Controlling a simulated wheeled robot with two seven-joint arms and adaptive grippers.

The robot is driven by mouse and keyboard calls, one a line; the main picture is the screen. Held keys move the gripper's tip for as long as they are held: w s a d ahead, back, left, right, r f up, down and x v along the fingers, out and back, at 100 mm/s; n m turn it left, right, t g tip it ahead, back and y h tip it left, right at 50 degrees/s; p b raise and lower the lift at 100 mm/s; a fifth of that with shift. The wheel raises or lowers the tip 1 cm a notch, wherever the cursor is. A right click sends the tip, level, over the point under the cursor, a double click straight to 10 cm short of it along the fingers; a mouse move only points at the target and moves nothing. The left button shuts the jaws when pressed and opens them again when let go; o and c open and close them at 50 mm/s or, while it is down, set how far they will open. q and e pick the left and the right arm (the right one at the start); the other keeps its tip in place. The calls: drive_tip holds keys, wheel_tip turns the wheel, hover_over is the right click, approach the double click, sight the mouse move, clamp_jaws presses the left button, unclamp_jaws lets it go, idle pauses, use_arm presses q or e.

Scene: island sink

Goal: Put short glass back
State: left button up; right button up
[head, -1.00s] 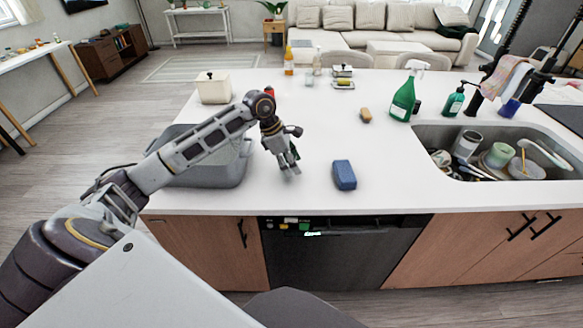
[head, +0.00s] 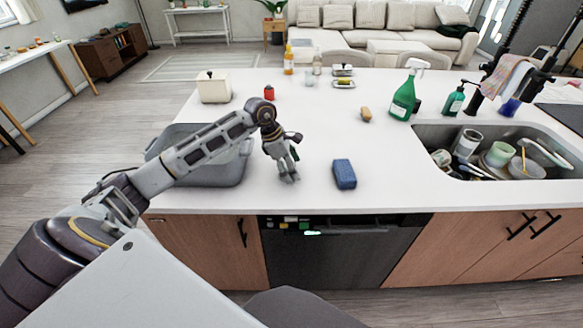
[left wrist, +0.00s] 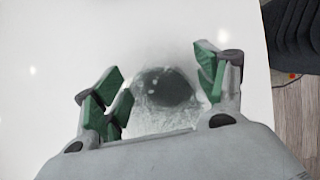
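The short glass (left wrist: 168,92) is clear and shows in the left wrist view between the two green-padded fingers of my left gripper. Its dark round end faces the camera, and its edges blend into the white counter. My left gripper (head: 286,170) is low over the counter, left of the blue sponge (head: 344,174). In the left wrist view its fingers (left wrist: 165,95) are spread on both sides of the glass, with a gap showing at the right. In the head view the glass cannot be made out behind the fingers. My right gripper is not in view.
A grey basin (head: 210,172) stands under my left forearm. A white box (head: 213,88) and a red item (head: 269,93) are behind it. Bottles and another clear glass (head: 309,79) stand at the back. A green spray bottle (head: 403,100) stands left of the full sink (head: 500,150).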

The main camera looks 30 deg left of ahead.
use_arm(q)
drive_tip(key=shift+a+r, duration=0.25)
drive_tip(key=shift+r, duration=0.45)
drive_tip(key=v, duration=0.4)
drive_tip(key=shift+s+a+r, duration=0.1)
drive_tip(key=shift+s+r, duration=0.1)
drive_tip(key=shift+r, duration=0.05)
drive_tip(key=v, duration=0.5)
drive_tip(key=shift+s+a+r+b, duration=0.1)
drive_tip(key=shift+r+b, duration=0.25)
drive_tip(key=shift+r, duration=0.25)
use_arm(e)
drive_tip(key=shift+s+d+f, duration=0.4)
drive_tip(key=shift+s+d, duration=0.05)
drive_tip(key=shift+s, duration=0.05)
